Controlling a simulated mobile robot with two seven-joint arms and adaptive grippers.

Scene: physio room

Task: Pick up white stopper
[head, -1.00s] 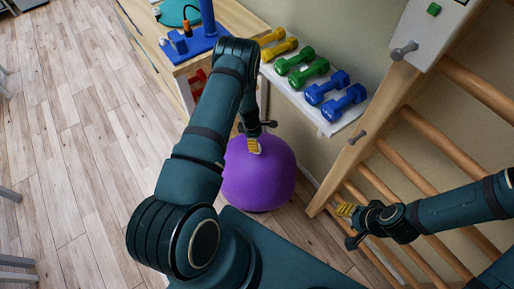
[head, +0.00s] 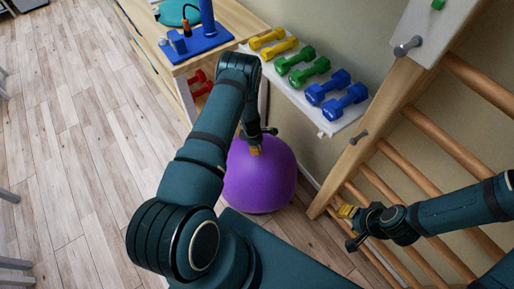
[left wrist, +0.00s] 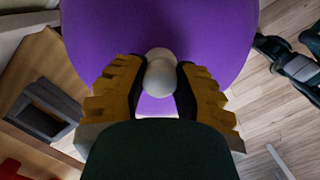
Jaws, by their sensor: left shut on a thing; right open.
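The white stopper (left wrist: 160,75) shows in the left wrist view as a small rounded white piece between the two yellow-padded fingers of my left gripper (left wrist: 158,88). My left gripper is shut on it, in front of the purple ball. In the head view my left gripper (head: 256,150) is over the upper part of the purple ball (head: 262,182), and the stopper cannot be made out there. My right gripper (head: 347,212) is open and empty, at the right in front of the wooden wall bars.
A white shelf (head: 328,127) with yellow, green and blue dumbbells (head: 327,87) is behind the ball. A wooden cabinet (head: 160,50) with a blue stand (head: 208,40) is at the top. Wall bars (head: 405,165) rise at right. The wooden floor (head: 80,150) at left is clear.

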